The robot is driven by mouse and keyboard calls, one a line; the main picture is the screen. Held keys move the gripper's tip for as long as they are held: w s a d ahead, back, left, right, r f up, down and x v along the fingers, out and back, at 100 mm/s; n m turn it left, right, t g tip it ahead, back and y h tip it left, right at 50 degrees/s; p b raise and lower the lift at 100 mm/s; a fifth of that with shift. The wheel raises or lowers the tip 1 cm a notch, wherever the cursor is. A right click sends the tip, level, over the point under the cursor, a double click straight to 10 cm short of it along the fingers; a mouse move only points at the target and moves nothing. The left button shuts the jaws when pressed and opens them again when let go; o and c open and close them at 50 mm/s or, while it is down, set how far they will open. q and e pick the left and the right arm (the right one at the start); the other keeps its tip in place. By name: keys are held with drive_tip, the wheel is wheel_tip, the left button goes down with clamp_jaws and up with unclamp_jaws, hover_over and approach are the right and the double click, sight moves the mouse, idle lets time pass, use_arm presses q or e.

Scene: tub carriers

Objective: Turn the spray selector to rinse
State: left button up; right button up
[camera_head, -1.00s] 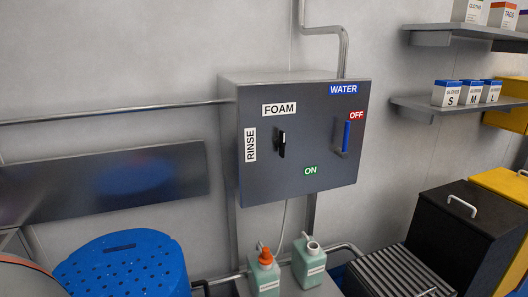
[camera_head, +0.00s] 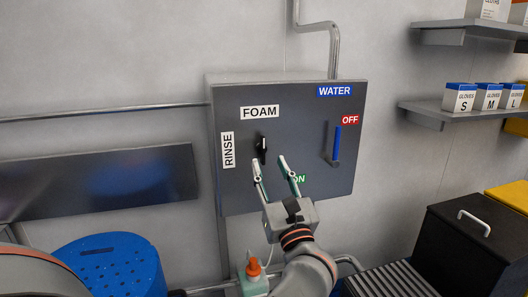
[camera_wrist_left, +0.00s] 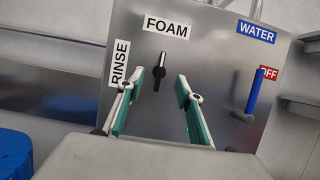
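The spray selector (camera_head: 263,149) is a small black knob on the grey control box (camera_head: 300,190), upright under the FOAM label (camera_head: 261,112). The RINSE label (camera_head: 228,150) stands sideways to its left. My left gripper (camera_head: 269,160) is open and empty in front of the box, just below and to the right of the selector. In the left wrist view the selector (camera_wrist_left: 160,71) shows beyond and between the spread fingers, clear of them, its white line pointing up toward FOAM. My right gripper is not in view.
A blue WATER lever (camera_head: 336,145) is on the box's right, by the OFF label (camera_head: 350,120). My left gripper partly covers the ON label. Shelves with glove boxes (camera_head: 488,97) are at right. A bottle with an orange cap (camera_head: 254,276) stands below the box.

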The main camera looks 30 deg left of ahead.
sight(264, 151)
use_arm(q)
drive_tip(key=p+x, duration=0.1)
drive_tip(key=x, duration=0.5)
drive_tip(key=shift+c, duration=0.4)
clamp_jaws()
